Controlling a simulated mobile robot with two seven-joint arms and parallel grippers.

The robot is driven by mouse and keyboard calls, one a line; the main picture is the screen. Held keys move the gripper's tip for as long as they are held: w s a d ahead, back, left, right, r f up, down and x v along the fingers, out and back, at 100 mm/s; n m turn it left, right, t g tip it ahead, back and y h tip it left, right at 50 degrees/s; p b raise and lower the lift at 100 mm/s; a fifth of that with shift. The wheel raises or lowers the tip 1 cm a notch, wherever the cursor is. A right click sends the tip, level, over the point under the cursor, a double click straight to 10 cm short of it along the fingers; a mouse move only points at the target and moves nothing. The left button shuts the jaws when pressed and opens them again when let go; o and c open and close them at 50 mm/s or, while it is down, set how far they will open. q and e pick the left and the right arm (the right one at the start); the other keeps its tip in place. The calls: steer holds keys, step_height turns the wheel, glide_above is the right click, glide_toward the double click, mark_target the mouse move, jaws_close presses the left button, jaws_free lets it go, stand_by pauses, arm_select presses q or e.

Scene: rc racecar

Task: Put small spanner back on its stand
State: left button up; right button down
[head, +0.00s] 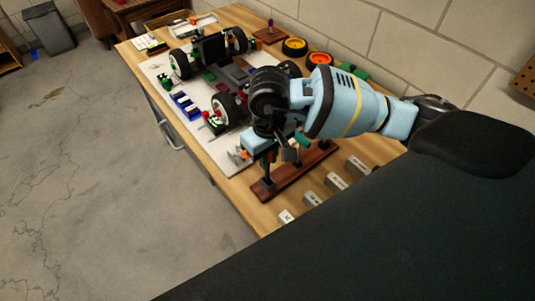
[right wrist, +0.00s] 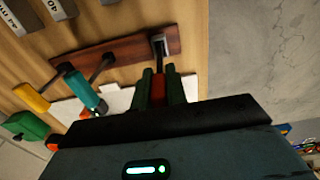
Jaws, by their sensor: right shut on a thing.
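The wooden stand (head: 318,163) is a long dark red-brown board lying near the table's front right part. It also shows in the right wrist view (right wrist: 125,50). My right gripper (head: 264,158) is low over the stand's near-left end. In the right wrist view its two dark green fingers (right wrist: 162,88) are shut on a red handle, the small spanner (right wrist: 158,88). The spanner points toward a grey metal holder (right wrist: 159,44) at the end of the stand; whether it touches the holder is unclear. My left gripper is in neither view.
A teal-handled tool (right wrist: 84,88) and a yellow-handled tool (right wrist: 30,96) stand along the same board. Grey labelled blocks (head: 337,182) lie to its right. The car chassis (head: 235,75) sits on a white mat behind my gripper. Coloured wheels (head: 295,47) lie by the wall.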

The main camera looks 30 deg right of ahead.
steer(key=c, duration=1.3)
jaws_free()
step_height(320, 180, up, 6)
steer(key=shift+r, duration=0.1)
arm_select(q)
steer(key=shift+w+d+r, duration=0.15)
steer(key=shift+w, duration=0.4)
arm_select(e)
steer(key=shift+r, duration=0.8)
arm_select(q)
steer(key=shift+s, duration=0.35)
arm_select(e)
steer(key=shift+s+f, duration=0.1)
